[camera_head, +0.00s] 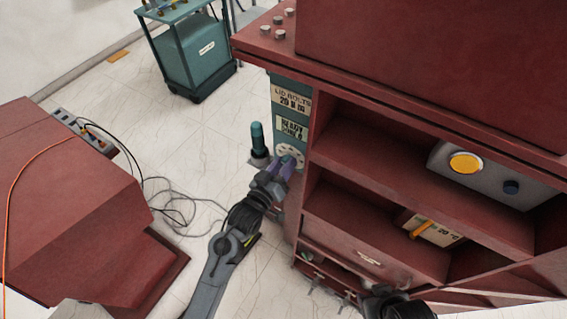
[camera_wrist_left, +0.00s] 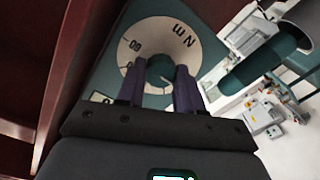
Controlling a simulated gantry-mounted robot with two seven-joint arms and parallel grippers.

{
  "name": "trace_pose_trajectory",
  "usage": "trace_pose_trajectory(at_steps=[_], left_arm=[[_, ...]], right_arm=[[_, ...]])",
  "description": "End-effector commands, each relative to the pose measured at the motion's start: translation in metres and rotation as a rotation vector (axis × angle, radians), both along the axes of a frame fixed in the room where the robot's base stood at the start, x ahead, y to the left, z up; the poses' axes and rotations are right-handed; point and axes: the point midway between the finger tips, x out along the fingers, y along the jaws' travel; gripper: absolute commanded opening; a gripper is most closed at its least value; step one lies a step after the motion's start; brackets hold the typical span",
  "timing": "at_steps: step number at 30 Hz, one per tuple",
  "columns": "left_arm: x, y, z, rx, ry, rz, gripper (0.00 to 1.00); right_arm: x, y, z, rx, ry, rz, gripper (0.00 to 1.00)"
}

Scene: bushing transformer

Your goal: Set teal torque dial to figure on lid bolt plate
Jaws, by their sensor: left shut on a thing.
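The lid bolt plate (camera_head: 291,98) is a cream label on the teal panel at the red cabinet's left end; it appears to read "LID BOLTS 20 N m". Below it, the pale dial face (camera_head: 291,151) shows partly behind my left gripper (camera_head: 281,164). In the left wrist view the dial face (camera_wrist_left: 187,35) carries "N m" and "80"; other figures are hidden. The left gripper's purple fingers (camera_wrist_left: 158,90) are shut on the teal torque dial (camera_wrist_left: 160,68), one on each side. The dial's exact setting cannot be read. A dark part of my right arm (camera_head: 398,305) shows at the bottom edge.
A second plate (camera_head: 291,128) sits under the lid bolt plate. A teal-handled tool (camera_head: 257,138) stands left of the dial. Cabinet shelves (camera_head: 375,210) are to the right, with a yellow button (camera_head: 465,163). Grey cables (camera_head: 175,205) lie on the open floor at left.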

Motion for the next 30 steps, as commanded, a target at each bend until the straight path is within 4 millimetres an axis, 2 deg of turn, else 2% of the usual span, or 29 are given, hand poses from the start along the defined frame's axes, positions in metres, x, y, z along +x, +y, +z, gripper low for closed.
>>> trace_pose_trajectory(at_steps=[11, 12, 17, 26, 30], left_arm=[[0.0001, 0.0003, -0.0003, -0.007, 0.004, 0.001, 0.05], [0.0002, 0.0003, -0.0003, -0.007, 0.004, 0.001, 0.37], [0.0001, 0.0003, -0.0003, -0.006, 0.004, 0.001, 0.61], [-0.0007, 0.0006, -0.0003, -0.005, 0.003, 0.001, 0.61], [-0.0077, 0.0049, -0.0011, -0.006, 0.004, 0.001, 0.61]], right_arm=[[0.0, -0.002, 0.0003, -0.009, 0.0, 0.005, 0.43], [0.0, -0.002, 0.0003, -0.009, 0.0, 0.005, 0.43], [-0.0001, -0.0019, 0.0003, -0.008, 0.0, 0.006, 0.43], [0.0001, -0.0005, 0.0002, -0.002, 0.0, 0.001, 0.43], [0.0002, 0.0001, -0.0006, 0.0, 0.0, 0.0, 0.43]])
